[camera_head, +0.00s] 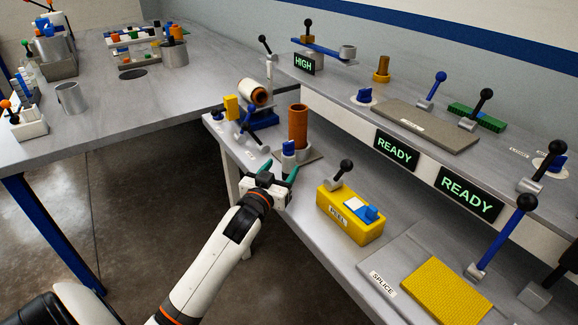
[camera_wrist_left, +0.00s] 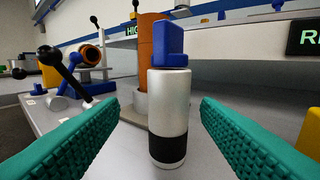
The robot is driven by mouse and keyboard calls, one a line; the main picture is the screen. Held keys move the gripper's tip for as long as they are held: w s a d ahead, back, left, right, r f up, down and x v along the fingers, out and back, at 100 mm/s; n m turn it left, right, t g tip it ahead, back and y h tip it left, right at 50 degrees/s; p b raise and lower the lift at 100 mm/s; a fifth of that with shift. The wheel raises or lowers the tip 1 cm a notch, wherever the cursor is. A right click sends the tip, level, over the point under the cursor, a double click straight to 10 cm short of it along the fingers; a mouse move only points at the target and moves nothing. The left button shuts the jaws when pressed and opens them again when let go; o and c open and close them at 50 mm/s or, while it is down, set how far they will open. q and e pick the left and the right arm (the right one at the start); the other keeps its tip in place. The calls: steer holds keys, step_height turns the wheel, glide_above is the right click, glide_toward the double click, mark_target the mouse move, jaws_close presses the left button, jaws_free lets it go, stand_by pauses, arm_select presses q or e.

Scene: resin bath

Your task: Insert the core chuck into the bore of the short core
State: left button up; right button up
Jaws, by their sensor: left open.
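What looks like the core chuck (camera_head: 288,163) is a silver cylinder with a blue block on top, upright on the lower bench. In the left wrist view the chuck (camera_wrist_left: 168,100) shows a black lower band and stands between my fingers. My left gripper (camera_head: 279,173) is open, its green fingers on either side of the chuck with a gap to each. A brown upright tube (camera_head: 297,122), likely the short core, stands on a grey plate just behind the chuck. In the left wrist view the tube (camera_wrist_left: 148,45) is partly hidden by the chuck. My right gripper is not in view.
A roll on a blue stand (camera_head: 263,119) and a blue lever (camera_head: 245,130) are left of the tube. A yellow PEEL box (camera_head: 350,222) with a black-knobbed lever is to the right. READY signs (camera_head: 396,151) hang on the raised shelf's front edge behind.

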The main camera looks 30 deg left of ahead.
mark_target(291, 159)
arm_select(q)
steer(key=w, duration=0.5)
steer(key=shift+w+a, duration=0.2)
steer(key=shift+w, duration=0.2)
steer(key=shift+r, duration=0.1)
steer(key=c, duration=1.2)
